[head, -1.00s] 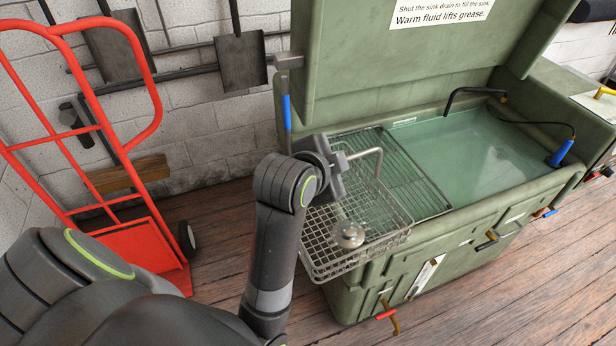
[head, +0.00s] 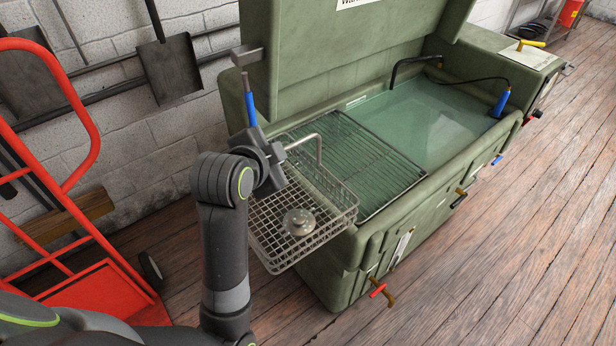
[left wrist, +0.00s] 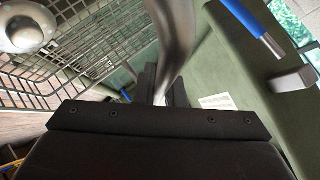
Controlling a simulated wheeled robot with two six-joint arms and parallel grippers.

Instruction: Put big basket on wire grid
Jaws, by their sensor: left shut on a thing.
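The big basket (head: 262,238) is a wire mesh basket with a bent metal handle (head: 319,150). A round metal part (head: 299,222) lies in it. My left gripper (head: 278,153) is shut on the handle; in the left wrist view the handle (left wrist: 172,45) runs down between the fingers (left wrist: 160,88). The basket hangs at the left end of the green sink, partly past its edge. The wire grid (head: 365,160) lies across the left part of the sink, right of the basket. Whether the basket touches the grid or rim is unclear. My right gripper is not in view.
The green parts washer (head: 335,275) has a raised lid (head: 330,60) and fluid (head: 430,125) on the right. A blue-handled tool (head: 249,105) hangs by the lid's left side. A red hand truck (head: 95,290) stands at left. Most of the grid is clear.

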